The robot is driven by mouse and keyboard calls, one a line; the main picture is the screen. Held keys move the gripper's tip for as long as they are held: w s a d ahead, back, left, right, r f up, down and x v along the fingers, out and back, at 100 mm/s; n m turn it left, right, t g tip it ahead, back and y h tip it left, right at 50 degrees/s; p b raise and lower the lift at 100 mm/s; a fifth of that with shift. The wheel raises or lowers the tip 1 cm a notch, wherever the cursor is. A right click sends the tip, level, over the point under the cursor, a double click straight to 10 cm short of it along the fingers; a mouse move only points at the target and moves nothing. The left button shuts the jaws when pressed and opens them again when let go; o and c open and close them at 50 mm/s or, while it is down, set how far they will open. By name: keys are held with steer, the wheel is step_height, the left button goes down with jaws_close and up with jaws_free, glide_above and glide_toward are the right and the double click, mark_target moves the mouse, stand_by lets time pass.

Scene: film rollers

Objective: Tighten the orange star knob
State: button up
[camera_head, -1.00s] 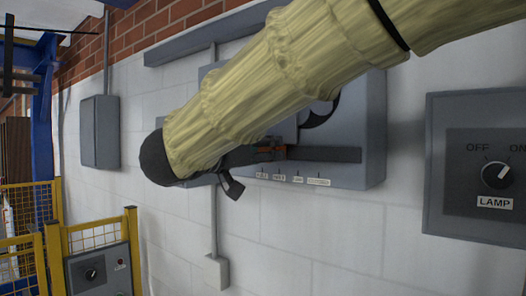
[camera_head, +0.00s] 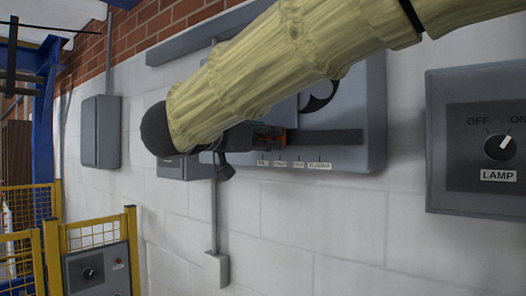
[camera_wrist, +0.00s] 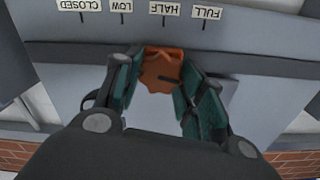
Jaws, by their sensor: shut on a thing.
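The orange star knob (camera_wrist: 162,72) sits between the two fingers of my gripper (camera_wrist: 160,90) in the wrist view, which is upside down to the panel. The fingers close on it from both sides. In the head view only a bit of the orange knob (camera_head: 268,138) shows beside my gripper (camera_head: 282,140); my sleeved arm covers part of the panel (camera_head: 375,120). The knob is at the dark horizontal slot (camera_head: 330,137), above labels that read FULL, HALF, LOW and CLOSED (camera_wrist: 78,5) in the wrist view.
A lamp switch box (camera_head: 470,180) is on the wall at the right. A grey box (camera_head: 101,132) hangs at the left. A yellow fence (camera_head: 95,236) with a control panel (camera_head: 98,272) stands at lower left.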

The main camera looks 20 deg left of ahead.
steer(key=m+b, duration=0.8)
steer(key=b, duration=0.1)
steer(key=m+b, duration=0.3)
steer(key=b, duration=0.1)
steer(key=shift+d+f+m+b, duration=0.2)
steer(key=shift+f+m+b, duration=0.2)
steer(key=shift+r+m+b, duration=0.15)
steer(key=shift+m+b, duration=1.2)
steer(key=shift+m, duration=0.05)
steer(key=o, duration=1)
